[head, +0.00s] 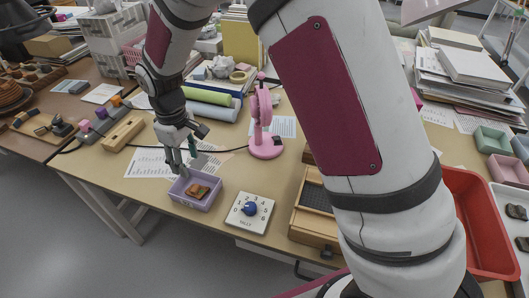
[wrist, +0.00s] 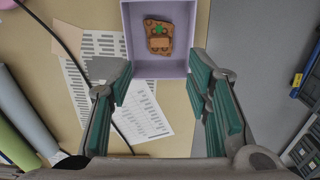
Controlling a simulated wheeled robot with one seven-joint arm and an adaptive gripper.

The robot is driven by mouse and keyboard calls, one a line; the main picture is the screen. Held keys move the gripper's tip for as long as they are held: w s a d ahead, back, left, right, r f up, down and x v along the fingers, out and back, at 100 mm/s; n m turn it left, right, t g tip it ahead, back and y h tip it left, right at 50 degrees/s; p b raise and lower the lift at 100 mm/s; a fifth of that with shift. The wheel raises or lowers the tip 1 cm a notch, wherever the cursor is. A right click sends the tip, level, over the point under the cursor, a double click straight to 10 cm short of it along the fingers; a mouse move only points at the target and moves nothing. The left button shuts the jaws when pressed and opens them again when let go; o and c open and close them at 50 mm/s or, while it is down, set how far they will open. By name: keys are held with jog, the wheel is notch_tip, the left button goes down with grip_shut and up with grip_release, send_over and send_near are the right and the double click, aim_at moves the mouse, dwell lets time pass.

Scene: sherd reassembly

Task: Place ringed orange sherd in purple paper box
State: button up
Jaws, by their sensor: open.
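The purple paper box (head: 186,200) stands near the front edge of the table, and it also shows in the wrist view (wrist: 201,40). An orange-brown sherd (head: 198,192) with a green mark lies inside it; in the wrist view the sherd (wrist: 158,37) rests on the box floor, clear of the walls. In the head view my gripper (head: 184,172) is just above and behind the box's left side.
A tally dial (head: 250,211) sits right of the box, with a wooden tray (head: 316,207) beyond it. A pink magnifier stand (head: 265,138) is behind. Printed sheets (head: 150,163) lie around the box. A wooden block (head: 122,134) lies left. A red bin (head: 470,225) stands at right.

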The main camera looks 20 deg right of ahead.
jog(key=s+d+r+m+t, duration=0.1)
jog(key=s+d+r+m, duration=0.1)
jog(key=s+d+r, duration=0.45)
jog(key=s+d+r+m, duration=0.2)
jog(key=s+d+r, duration=0.1)
jog(key=d+r, duration=0.55)
jog(key=s+d+r+m+t, duration=0.1)
jog(key=s+d+r+m, duration=0.1)
jog(key=s, duration=0.7)
jog(key=s+d+r+m+t, duration=0.1)
jog(key=s+d+r+m, duration=0.2)
jog(key=s, duration=0.7)
jog(key=shift+d+r+m, duration=0.3)
jog(key=shift+d+m, duration=0.1)
jog(key=shift+d, duration=0.6)
jog(key=shift+s, duration=0.1)
jog(key=shift+t, duration=0.5)
notch_tip(320, 180, up, 4)
jog(key=p, duration=0.3)
jog(key=shift+s+r, duration=0.1)
jog(key=shift+r, duration=0.15)
